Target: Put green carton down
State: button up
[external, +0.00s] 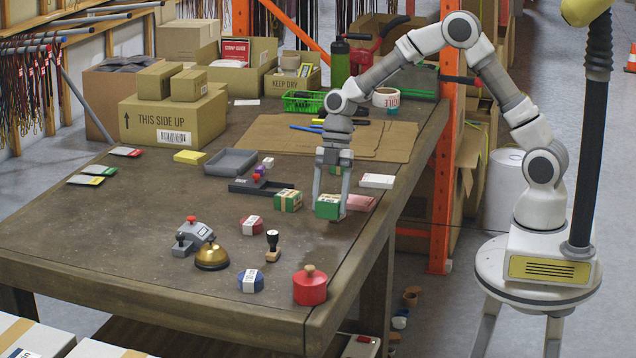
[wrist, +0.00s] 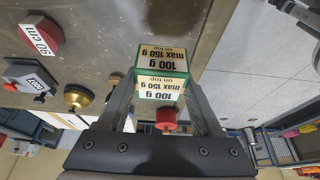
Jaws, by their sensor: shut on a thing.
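A green carton (external: 327,207) is between the fingers of my gripper (external: 331,203) near the right side of the table. My gripper is shut on it. The carton also shows in the wrist view (wrist: 161,72), with pale labels reading "100 g" and "max 150 g on top". It sits at or just above the tabletop; I cannot tell whether its underside touches. Another green carton (external: 288,201) with a pale label stands on the table just left of it.
A pink box (external: 360,203) lies close to the right of the held carton, with a white box (external: 377,181) behind. A grey tray (external: 231,162), stamp (external: 273,246), brass bell (external: 212,257) and red pot (external: 310,288) stand around.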

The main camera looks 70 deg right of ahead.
aim_at(321, 207)
jog(key=a+f, duration=0.1)
jog(key=w+a+f, duration=0.1)
jog(key=a, duration=0.1)
jog(key=shift+w+a+f, duration=0.15)
jog(key=shift+a+f, duration=0.1)
jog(key=shift+f+b, duration=0.5)
jog(key=shift+f, duration=1.35)
jog(key=shift+f, duration=0.25)
jog(key=o, duration=1.4)
jog(key=shift+r, duration=0.1)
jog(key=shift+o, duration=0.2)
jog(key=shift+r, duration=0.1)
